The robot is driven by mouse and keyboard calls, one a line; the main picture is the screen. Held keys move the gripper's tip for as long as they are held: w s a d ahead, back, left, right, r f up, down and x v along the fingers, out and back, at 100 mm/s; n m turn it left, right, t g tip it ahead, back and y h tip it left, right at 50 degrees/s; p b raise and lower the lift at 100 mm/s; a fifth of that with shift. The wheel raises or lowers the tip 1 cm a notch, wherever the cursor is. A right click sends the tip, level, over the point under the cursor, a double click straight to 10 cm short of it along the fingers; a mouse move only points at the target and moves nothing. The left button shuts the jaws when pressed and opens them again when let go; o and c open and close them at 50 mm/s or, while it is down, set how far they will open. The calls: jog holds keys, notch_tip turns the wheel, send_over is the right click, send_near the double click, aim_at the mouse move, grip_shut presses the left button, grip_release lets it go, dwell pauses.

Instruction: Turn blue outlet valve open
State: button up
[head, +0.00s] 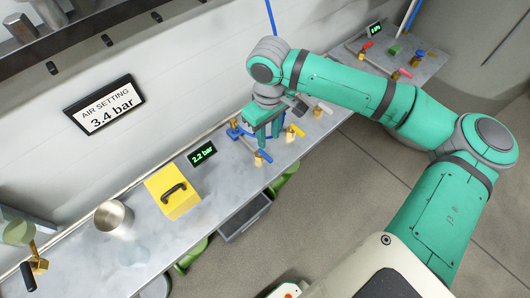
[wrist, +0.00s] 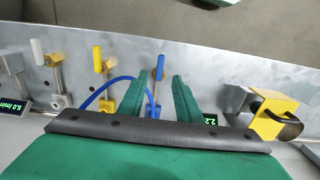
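The blue outlet valve's handle (wrist: 160,68) stands between my two fingers in the wrist view, roughly in line with its short pipe. Its blue fitting (wrist: 152,110) sits on the bench below it. My gripper (wrist: 161,76) is open, with one green finger on each side of the handle; I cannot tell whether either finger touches it. In the head view my gripper (head: 264,136) reaches down over the valve and hides part of it. The brass valve body (head: 261,159) shows just in front of the fingers. A display (head: 201,153) beside it reads 2.2 bar.
A yellow-handled valve (head: 294,132) and a white-handled valve (head: 322,108) stand along the same bench (head: 130,255). A yellow box with a black handle (head: 172,191) and a metal cup (head: 113,216) stand left. A wall sign (head: 105,106) reads AIR SETTING 3.4 bar. A blue hose (wrist: 107,84) arcs beside the left finger.

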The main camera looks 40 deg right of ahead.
aim_at(268, 157)
notch_tip(268, 157, down, 10)
jog(key=shift+f, duration=0.1)
dwell(0.4)
grip_shut()
